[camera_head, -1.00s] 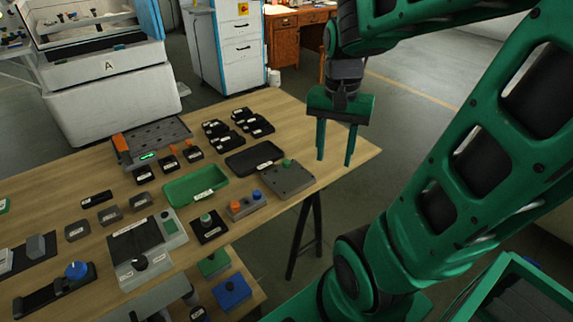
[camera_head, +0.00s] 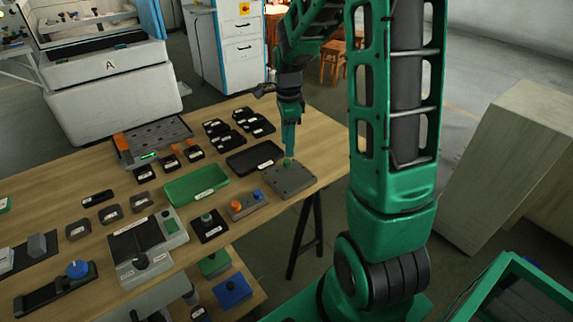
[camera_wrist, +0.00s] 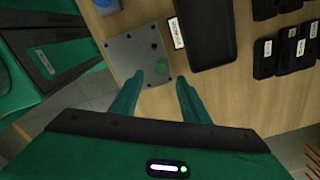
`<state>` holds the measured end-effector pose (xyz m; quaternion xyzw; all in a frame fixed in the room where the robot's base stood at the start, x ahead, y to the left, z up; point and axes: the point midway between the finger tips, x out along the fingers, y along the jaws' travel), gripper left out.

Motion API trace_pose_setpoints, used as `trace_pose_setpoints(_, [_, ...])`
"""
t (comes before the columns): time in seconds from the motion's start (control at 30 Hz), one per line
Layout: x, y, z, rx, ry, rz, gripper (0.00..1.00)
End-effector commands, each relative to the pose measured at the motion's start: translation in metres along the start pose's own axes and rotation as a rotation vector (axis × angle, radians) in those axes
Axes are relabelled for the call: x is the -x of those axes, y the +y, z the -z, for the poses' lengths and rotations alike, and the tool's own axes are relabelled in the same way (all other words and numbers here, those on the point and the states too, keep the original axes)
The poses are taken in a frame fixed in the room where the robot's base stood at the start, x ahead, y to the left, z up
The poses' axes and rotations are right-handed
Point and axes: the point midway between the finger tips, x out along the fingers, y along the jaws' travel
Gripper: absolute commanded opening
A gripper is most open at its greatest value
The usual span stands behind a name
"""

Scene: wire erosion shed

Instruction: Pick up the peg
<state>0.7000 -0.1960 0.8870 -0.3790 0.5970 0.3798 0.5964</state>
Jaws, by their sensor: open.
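A green-topped peg (camera_head: 288,162) stands in a grey square plate (camera_head: 291,181) near the table's right end. In the wrist view the peg (camera_wrist: 159,66) shows as a green disc on the plate (camera_wrist: 134,47). My gripper (camera_head: 288,153) is just above the peg in the head view, with its fingers pointing down. In the wrist view my gripper (camera_wrist: 158,82) has its two green fingers spread apart, with nothing between them. The peg lies just beyond the fingertips there, near the middle of the gap. The peg's lower part is hidden.
A black tray (camera_head: 236,164) and a green tray (camera_head: 172,191) lie left of the plate. A grey block with orange and blue knobs (camera_head: 242,214) sits close in front. Several black labelled boxes stand behind. The table's right edge (camera_head: 340,160) is close by.

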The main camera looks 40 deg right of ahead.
Motion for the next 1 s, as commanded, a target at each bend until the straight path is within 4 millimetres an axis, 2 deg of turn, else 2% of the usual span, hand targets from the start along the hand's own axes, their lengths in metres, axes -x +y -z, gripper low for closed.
trace_pose_setpoints(0.1, [-0.012, 0.0, 0.0, 0.0, 0.0, -0.001, 0.42])
trace_pose_setpoints(0.27, [-0.02, 0.0, 0.0, 0.001, 0.001, -0.001, 0.42])
trace_pose_setpoints(0.6, [-0.063, -0.002, -0.001, 0.001, 0.001, -0.001, 0.42])
trace_pose_setpoints(0.9, [-0.067, -0.003, -0.001, 0.001, 0.0, 0.0, 0.42])
trace_pose_setpoints(0.93, [-0.067, -0.003, -0.001, 0.001, 0.0, 0.0, 0.37])
trace_pose_setpoints(1.0, [-0.067, -0.003, -0.001, 0.001, 0.0, 0.0, 0.2])
